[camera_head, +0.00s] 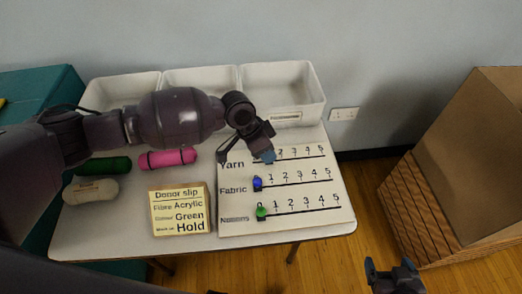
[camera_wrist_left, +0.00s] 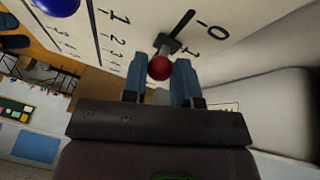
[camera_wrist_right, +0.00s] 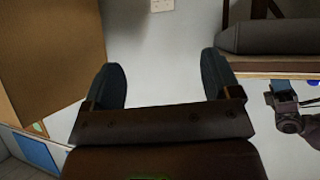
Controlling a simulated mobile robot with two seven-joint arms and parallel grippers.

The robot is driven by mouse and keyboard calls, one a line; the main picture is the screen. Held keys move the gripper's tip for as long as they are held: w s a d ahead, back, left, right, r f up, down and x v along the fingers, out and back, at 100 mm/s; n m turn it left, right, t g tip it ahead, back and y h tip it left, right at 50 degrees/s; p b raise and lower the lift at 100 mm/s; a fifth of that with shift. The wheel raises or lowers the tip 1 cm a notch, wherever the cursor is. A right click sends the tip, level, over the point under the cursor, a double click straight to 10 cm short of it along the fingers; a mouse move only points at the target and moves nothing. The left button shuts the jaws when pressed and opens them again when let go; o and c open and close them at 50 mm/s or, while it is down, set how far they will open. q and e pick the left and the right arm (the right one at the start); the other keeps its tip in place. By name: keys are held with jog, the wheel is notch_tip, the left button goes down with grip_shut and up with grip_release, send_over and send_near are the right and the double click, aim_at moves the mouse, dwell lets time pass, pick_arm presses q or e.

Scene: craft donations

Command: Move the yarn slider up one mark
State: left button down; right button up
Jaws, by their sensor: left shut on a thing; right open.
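The white slider board (camera_head: 315,222) lies on the table with Yarn, Fabric and Notions rows marked up to 5. My left gripper (camera_head: 264,152) is at the left part of the Yarn row. In the left wrist view its fingers (camera_wrist_left: 160,90) are shut on the red yarn slider knob (camera_wrist_left: 159,68). The knob's stem is in its slot, past the 0 and about beside the 1; exact alignment is unclear. The gripper hides the knob in the head view. My right gripper (camera_head: 392,268) is open and empty, off the table; its fingers (camera_wrist_right: 165,85) are apart.
The blue fabric knob (camera_head: 257,184) and green notions knob (camera_head: 261,212) are at their row's left ends. A donor slip (camera_head: 180,210), pink roll (camera_head: 168,158), green roll (camera_head: 108,166) and white bins (camera_head: 283,89) share the table. A cardboard box (camera_head: 470,150) stands right.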

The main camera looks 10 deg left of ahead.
pick_arm(q)
jog(key=c, duration=0.9)
grip_release()
jog(key=shift+c, duration=0.2)
jog(key=shift+o, duration=0.2)
pick_arm(e)
jog(key=shift+s+d+f, duration=0.1)
jog(key=shift+s+f, duration=0.05)
jog(key=shift+s, duration=0.2)
pick_arm(q)
jog(key=shift+a+r, duration=0.1)
pick_arm(e)
jog(key=shift+s, duration=0.1)
pick_arm(q)
jog(key=p+v, duration=0.1)
jog(key=v, duration=0.9)
jog(key=shift+r+p, duration=0.25)
jog(key=shift+p, duration=0.1)
pick_arm(e)
jog(key=shift+r, duration=0.6)
pick_arm(q)
jog(key=shift+a, duration=0.1)
